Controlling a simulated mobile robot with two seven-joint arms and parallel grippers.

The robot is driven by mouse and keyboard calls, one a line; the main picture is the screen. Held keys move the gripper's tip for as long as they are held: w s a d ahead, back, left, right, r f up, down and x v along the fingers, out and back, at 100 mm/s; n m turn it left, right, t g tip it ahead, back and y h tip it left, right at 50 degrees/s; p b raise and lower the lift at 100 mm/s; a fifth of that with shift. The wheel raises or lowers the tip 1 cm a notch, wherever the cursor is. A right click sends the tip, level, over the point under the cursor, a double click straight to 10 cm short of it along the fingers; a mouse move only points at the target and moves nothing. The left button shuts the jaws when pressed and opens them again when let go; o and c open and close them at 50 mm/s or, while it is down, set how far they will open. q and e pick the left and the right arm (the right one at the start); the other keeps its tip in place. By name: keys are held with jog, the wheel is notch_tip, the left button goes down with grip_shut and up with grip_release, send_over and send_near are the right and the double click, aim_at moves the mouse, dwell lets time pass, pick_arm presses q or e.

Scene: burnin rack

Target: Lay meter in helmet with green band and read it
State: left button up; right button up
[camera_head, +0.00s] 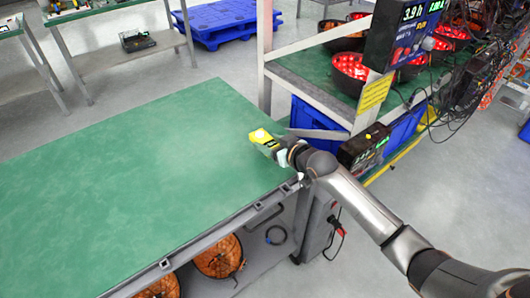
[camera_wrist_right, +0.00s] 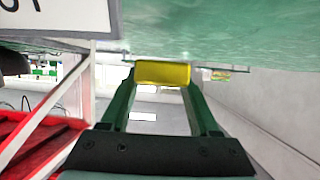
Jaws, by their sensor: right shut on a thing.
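My right gripper (camera_head: 270,143) is over the right end of the green-topped bench. It is shut on a small yellow thing, probably the meter (camera_head: 260,136), held at the bench's far right corner. The right wrist view shows the yellow thing (camera_wrist_right: 162,73) between the two green fingers; its readout is not visible. Dark bowl-shaped helmets with glowing red insides, such as one helmet (camera_head: 351,68), sit on the rack at upper right. I cannot make out a green band on any of them. My left gripper is not in view.
The green bench top (camera_head: 120,180) is bare. The rack (camera_head: 310,84) stands behind its right end, with a display box (camera_head: 402,35) and a yellow sign (camera_head: 374,93). Cables hang at the right. A blue pallet (camera_head: 215,22) lies behind.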

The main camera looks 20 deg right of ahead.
aim_at(265, 158)
jog(key=f, duration=0.2)
jog(key=w+a+f, duration=0.1)
jog(key=shift+f, duration=0.3)
jog(key=shift+s+f, duration=0.1)
jog(key=shift+f, duration=0.1)
jog(key=shift+f, duration=0.2)
jog(key=o, duration=1.4)
jog(key=shift+o, duration=0.2)
